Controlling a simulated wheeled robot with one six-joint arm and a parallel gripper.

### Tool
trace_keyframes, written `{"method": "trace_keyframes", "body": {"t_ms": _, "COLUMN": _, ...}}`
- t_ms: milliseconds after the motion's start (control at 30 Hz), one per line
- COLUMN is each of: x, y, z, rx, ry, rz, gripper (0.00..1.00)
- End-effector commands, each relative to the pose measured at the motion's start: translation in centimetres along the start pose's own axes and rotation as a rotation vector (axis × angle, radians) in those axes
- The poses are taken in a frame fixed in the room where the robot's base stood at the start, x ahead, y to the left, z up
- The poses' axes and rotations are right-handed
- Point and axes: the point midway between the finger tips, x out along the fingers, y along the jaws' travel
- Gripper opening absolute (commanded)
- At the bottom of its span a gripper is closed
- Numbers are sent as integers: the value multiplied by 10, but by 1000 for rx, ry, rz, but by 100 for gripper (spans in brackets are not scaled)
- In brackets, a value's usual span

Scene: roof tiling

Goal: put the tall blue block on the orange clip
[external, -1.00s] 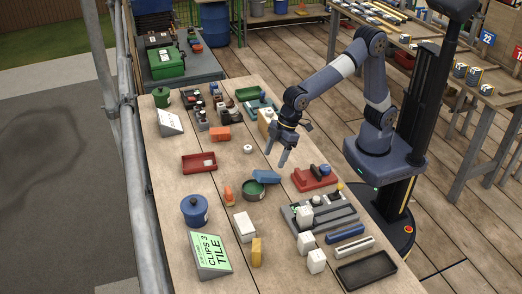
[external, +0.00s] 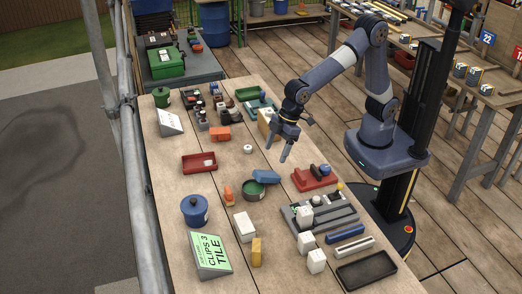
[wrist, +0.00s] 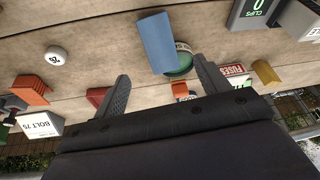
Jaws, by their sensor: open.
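A blue block (external: 266,177) is on the table beside a green round tin (external: 254,189). In the wrist view, the blue block (wrist: 157,42) looks long and partly covers the tin (wrist: 181,64). A small orange piece (external: 228,195), which may be the orange clip, is left of the tin; in the wrist view an orange piece (wrist: 180,89) shows between my fingers, partly hidden. My gripper (external: 276,152) is open and empty, above the table and beyond the blue block. In the wrist view, its fingers (wrist: 162,84) are spread apart.
A larger orange block (external: 219,134), a red tray (external: 199,163) and a white numbered piece (external: 248,149) lie left of my gripper. A red holder (external: 314,179) is right of the blue block. A dark blue bar (external: 345,233) lies nearer the front. Bare table surrounds the blue block's left side.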

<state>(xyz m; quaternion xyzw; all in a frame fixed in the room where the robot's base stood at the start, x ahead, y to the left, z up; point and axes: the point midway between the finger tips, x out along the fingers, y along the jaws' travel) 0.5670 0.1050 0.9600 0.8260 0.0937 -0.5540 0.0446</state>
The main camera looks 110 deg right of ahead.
Motion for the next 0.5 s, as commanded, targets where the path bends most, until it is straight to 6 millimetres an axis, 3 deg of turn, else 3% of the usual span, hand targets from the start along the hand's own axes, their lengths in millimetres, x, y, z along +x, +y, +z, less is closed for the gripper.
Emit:
{"method": "trace_keyframes", "body": {"t_ms": 67, "x": -1, "y": 0, "z": -1, "rx": 0, "ry": -3, "rz": 0, "gripper": 71}}
{"method": "trace_keyframes", "body": {"t_ms": 300, "x": 35, "y": 0, "z": 1, "rx": -1, "ry": -4, "rz": 0, "gripper": 71}}
{"method": "trace_keyframes", "body": {"t_ms": 500, "x": 54, "y": 0, "z": 0, "rx": -1, "ry": 0, "rz": 0, "gripper": 71}}
